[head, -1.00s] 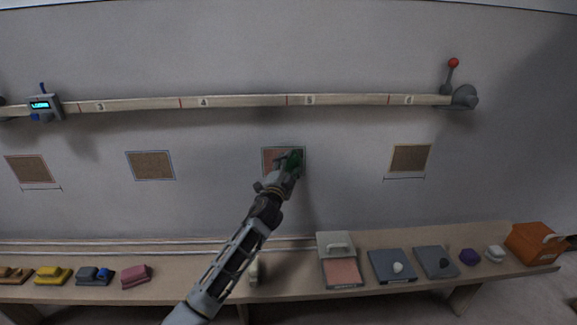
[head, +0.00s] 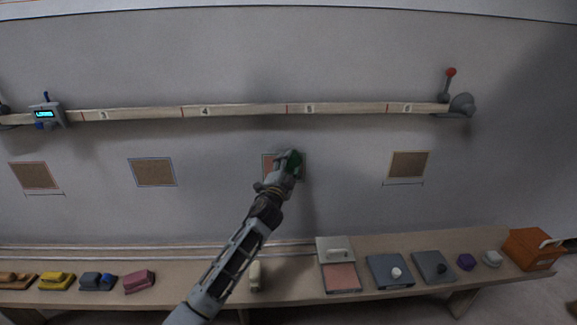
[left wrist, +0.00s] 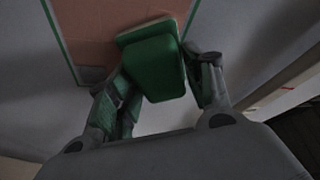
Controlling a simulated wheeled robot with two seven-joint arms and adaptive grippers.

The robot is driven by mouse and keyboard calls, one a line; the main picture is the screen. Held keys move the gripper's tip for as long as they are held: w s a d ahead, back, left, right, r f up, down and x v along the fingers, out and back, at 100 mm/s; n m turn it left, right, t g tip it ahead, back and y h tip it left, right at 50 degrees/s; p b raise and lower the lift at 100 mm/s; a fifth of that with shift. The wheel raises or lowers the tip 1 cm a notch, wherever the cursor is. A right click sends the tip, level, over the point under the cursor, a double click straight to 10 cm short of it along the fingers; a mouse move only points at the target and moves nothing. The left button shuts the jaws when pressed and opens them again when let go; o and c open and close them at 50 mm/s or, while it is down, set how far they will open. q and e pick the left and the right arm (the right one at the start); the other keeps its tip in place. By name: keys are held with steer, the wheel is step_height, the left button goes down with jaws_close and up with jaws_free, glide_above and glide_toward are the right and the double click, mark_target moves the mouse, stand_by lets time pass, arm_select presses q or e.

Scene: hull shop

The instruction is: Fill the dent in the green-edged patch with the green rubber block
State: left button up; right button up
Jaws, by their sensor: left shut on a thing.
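The green rubber block (left wrist: 155,68) is held between the fingers of my left gripper (left wrist: 163,82); in the head view the block (head: 292,161) shows as a dark green spot at the gripper's tip. The green-edged patch (left wrist: 85,40) is on the wall, with a pinkish face. In the head view the patch (head: 269,161) is partly covered by my left gripper (head: 288,166). The block overlaps the patch's lower right part in the wrist view; I cannot tell whether it touches. The dent itself is not clear. My right gripper is not in view.
Other brown patches (head: 153,172) are spaced along the wall. A numbered rail (head: 240,109) runs above them, with a display unit (head: 46,114) and a red-knobbed lever (head: 449,82). Below, a bench (head: 215,277) holds coloured blocks, grey boards (head: 433,267) and an orange box (head: 531,250).

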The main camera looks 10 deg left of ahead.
arm_select(q)
steer(key=shift+r+p, duration=1.05)
steer(key=shift+r, duration=0.4)
steer(key=shift+f, duration=0.15)
steer(key=shift+f+b, duration=1.35)
steer(key=shift+f, duration=0.3)
steer(key=shift+f+b, duration=1.25)
steer(key=shift+f, duration=0.3)
steer(key=shift+f+b, duration=1.3)
steer(key=shift+f, duration=0.35)
steer(key=shift+s+f+b, duration=0.15)
steer(key=shift+f+b, duration=1.15)
steer(key=shift+f, duration=0.35)
